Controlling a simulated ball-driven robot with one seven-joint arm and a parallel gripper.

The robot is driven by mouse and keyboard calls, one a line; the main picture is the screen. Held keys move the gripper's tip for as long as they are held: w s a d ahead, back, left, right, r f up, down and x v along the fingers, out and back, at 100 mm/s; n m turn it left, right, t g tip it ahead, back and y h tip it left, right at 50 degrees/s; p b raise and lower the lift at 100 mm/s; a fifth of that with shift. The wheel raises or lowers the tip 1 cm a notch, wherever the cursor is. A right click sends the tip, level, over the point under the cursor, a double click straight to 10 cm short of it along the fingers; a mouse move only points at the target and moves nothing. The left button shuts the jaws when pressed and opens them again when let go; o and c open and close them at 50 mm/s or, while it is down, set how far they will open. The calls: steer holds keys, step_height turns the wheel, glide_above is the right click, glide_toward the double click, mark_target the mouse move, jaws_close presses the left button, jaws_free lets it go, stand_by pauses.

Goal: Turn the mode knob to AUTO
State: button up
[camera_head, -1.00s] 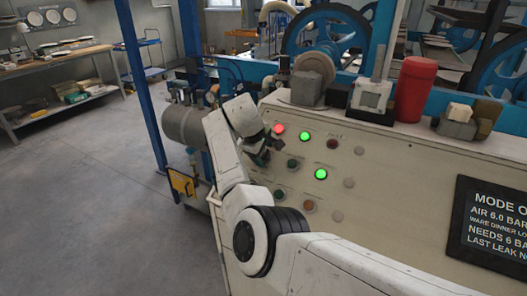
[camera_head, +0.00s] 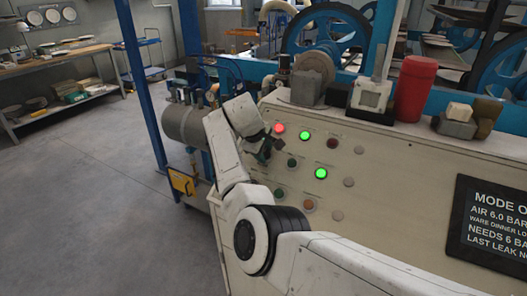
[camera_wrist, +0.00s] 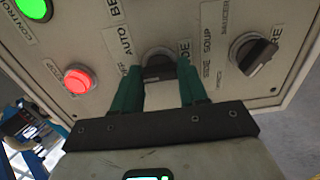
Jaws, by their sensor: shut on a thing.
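The mode knob (camera_wrist: 158,70) is a black knob on a pale round base on the cream panel, seen in the wrist view. My gripper (camera_wrist: 160,78) has two green fingers, one on each side of this knob, and is shut on it. "AUTO" is printed to the left of the knob and part of "MODE" to its right. The fingers hide part of the knob and its lettering, so its exact pointing is hard to tell. In the head view my gripper (camera_head: 264,152) is at the left part of the panel, and the knob is hidden behind it.
A second black knob (camera_wrist: 254,54) sits to the right in the wrist view. A lit red button (camera_wrist: 77,80) and a lit green button (camera_wrist: 33,8) are to the left. In the head view a red canister (camera_head: 415,90) stands on the cabinet top. The floor at left is open.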

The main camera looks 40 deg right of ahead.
steer(key=m, duration=0.4)
steer(key=shift+f, duration=0.1)
steer(key=shift+m+b, duration=0.5)
steer(key=shift+m, duration=2)
steer(key=o, duration=1.1)
steer(key=shift+c, duration=0.2)
steer(key=b+v, duration=0.1)
steer(key=v, duration=1)
steer(key=shift+a+f, duration=0.1)
